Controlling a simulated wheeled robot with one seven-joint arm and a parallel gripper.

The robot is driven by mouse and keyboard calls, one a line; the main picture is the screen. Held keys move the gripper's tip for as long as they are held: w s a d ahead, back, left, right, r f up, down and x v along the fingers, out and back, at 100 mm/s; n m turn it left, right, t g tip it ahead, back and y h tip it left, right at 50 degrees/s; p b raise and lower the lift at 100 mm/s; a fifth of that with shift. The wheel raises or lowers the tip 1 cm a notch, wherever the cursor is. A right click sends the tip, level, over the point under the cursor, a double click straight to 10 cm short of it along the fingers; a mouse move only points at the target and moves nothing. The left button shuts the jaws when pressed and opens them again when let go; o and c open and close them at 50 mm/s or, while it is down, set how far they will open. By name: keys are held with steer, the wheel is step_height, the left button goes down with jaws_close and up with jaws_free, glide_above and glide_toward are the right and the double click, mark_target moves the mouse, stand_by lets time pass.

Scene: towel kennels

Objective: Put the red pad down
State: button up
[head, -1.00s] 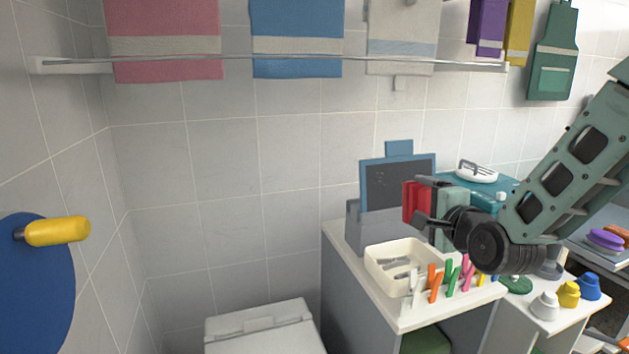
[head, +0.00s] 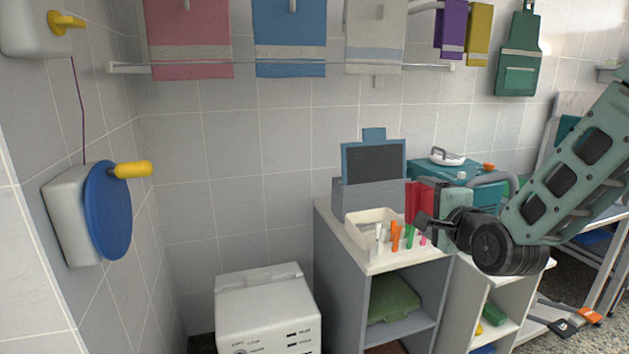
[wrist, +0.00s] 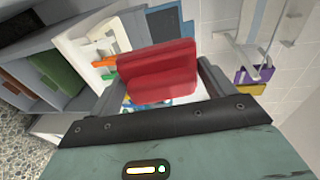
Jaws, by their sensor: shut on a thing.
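The red pad (head: 413,200) is a small red block held in my gripper (head: 424,218), at the right of the head view. In the wrist view the red pad (wrist: 158,72) sits between the two dark fingers of my gripper (wrist: 155,85). The gripper is shut on it, and the pad is in the air in front of the counter. The white counter top (head: 385,264) lies below and behind it, partly hidden by my gripper and arm.
On the counter stand a cream tray (head: 353,232), several coloured pegs (head: 396,238) and a grey box with a dark screen (head: 374,164). A teal case (head: 485,184) is behind my arm. A white appliance (head: 262,305) stands left. A blue wheel with a yellow handle (head: 108,225) is on the left wall.

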steer(key=shift+s+d+f, duration=0.15)
steer(key=shift+s+f, duration=0.1)
steer(key=shift+s, duration=0.05)
steer(key=s+d+f+m+h, duration=0.1)
steer(key=s+d+f, duration=0.15)
steer(key=f, duration=0.65)
steer(key=s+d+f+h, duration=0.1)
steer(key=d+f, duration=0.3)
steer(key=f, duration=0.5)
steer(key=s+d+f+m+h, duration=0.1)
steer(key=s+d+f, duration=0.15)
steer(key=f, duration=0.75)
step_height(320, 180, up, 13)
steer(key=p, duration=1.2)
steer(key=shift+w+d+p, duration=0.25)
steer(key=shift+d+p, duration=0.15)
steer(key=shift+w+f, duration=0.1)
steer(key=shift+w, duration=0.05)
